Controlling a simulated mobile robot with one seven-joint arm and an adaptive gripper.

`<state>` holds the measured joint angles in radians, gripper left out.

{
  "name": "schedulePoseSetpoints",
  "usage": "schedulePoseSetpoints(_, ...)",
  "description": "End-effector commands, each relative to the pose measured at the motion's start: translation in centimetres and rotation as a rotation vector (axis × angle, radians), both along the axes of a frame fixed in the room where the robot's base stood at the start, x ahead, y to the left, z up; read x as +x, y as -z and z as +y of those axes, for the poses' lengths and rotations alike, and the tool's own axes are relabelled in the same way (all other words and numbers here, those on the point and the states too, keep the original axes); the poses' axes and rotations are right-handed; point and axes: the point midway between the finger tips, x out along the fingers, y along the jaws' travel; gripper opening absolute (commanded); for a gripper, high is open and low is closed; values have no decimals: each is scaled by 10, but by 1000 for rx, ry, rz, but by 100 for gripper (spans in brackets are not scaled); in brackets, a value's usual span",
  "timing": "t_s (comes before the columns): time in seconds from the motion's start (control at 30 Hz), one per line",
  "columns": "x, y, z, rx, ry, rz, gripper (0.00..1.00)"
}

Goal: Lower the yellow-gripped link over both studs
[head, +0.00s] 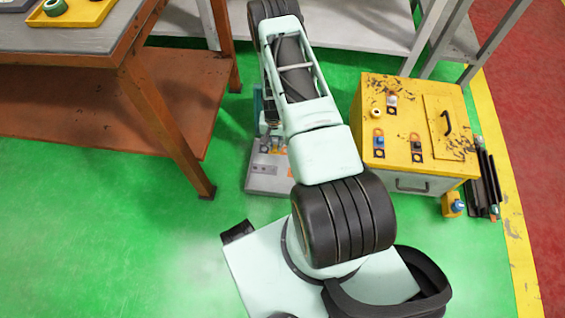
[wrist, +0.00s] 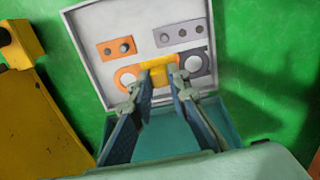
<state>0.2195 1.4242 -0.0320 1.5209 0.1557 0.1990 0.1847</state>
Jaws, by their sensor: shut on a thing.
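The yellow-gripped link (wrist: 158,74) is between my fingertips in the wrist view. My gripper (wrist: 160,83) is shut on its yellow grip, over the pale grey panel (wrist: 92,28). A round white stud with an orange surround (wrist: 125,77) shows left of the grip. Another white stud with a dark grey surround (wrist: 194,63) shows to its right. My fingers cover part of the link, and I cannot tell whether its ends touch or surround the studs. In the head view, the grey panel (head: 263,182) is low on the floor, partly behind my arm.
An orange plate (wrist: 109,50) and a grey plate (wrist: 163,40) with round parts lie on the panel's far side. A scuffed yellow cabinet (head: 400,92) stands to the right. A brown-legged bench (head: 150,110) stands left. Green floor is clear between bench and panel.

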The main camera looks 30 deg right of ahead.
Motion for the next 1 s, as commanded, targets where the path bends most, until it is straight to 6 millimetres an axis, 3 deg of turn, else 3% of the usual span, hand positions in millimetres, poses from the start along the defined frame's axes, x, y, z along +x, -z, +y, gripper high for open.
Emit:
schedulePoseSetpoints(0.03, -10, 26, -5, 2, 12, 3, 0)
schedulePoseSetpoints(0.2, -28, 61, -13, 1, 30, -1, 0)
schedulePoseSetpoints(1.0, -33, 120, -15, 0, 33, -1, 0)
